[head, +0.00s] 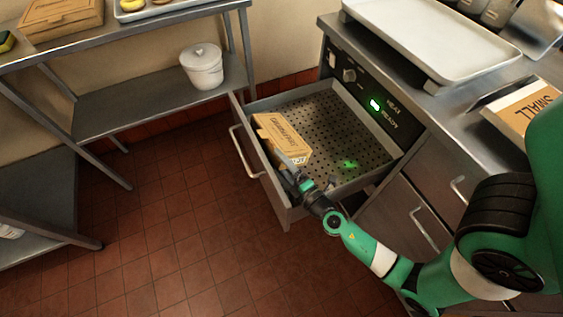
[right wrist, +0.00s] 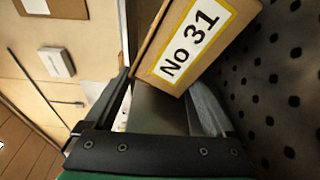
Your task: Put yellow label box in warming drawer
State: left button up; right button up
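A brown cardboard box (head: 281,137) is inside the open warming drawer (head: 352,181), at its front left corner. In the right wrist view, the box (right wrist: 150,42) shows a white label with a yellow border reading "No 31". My right gripper (head: 291,172) is at the near end of the box, by the drawer's front wall. In the wrist view its two fingers stand apart, with grey metal between them and the box just past the tips. I cannot tell whether a finger touches the box. My left gripper is not in view.
The drawer's perforated floor (head: 325,115) is clear right of the box. A box marked "SMALL" (head: 527,108) and a white tray (head: 440,40) are on the counter. A lidded white bucket (head: 202,68) stands on the left shelf. Another cardboard box (head: 62,17) sits above.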

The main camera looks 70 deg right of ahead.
jog(key=shift+r+p, duration=1.1)
jog(key=shift+p, duration=0.05)
jog(key=b+v, duration=0.4)
jog(key=v, duration=0.8)
jog(key=shift+f, duration=0.45)
